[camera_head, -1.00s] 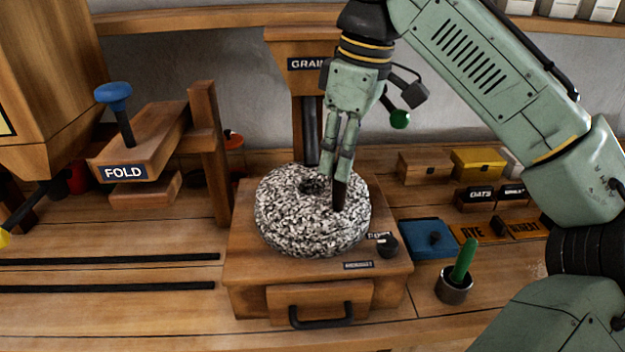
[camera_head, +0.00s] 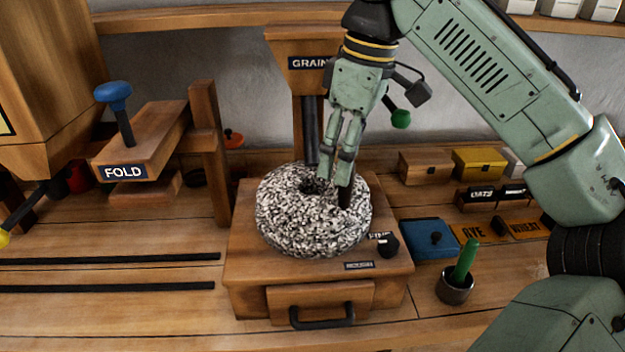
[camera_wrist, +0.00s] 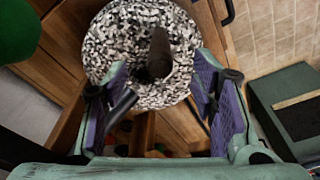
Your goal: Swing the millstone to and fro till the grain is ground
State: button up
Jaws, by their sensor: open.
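The millstone (camera_head: 285,228) is a round, black-and-white speckled stone with a centre hole, lying on a wooden mill box (camera_head: 385,280). A dark upright handle (camera_head: 346,198) stands on its right side. My gripper (camera_head: 345,178) points down at this handle from above, its fingertips by the handle's upper part. In the wrist view the handle (camera_wrist: 160,55) stands between my two purple-padded fingers, with space on both sides. The gripper is open. The grain hopper (camera_head: 297,63) stands behind the stone, its dark spout reaching down near the hole. No grain shows.
A drawer with a black handle (camera_head: 322,316) is in the box front. A black knob (camera_head: 388,245) sits on the box's right corner. To the right are a blue plate (camera_head: 425,240) and a cup with a green stick (camera_head: 455,290). A FOLD press (camera_head: 140,160) stands left.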

jog(key=shift+o, duration=0.5)
notch_tip(320, 180, up, 9)
dwell(0.6)
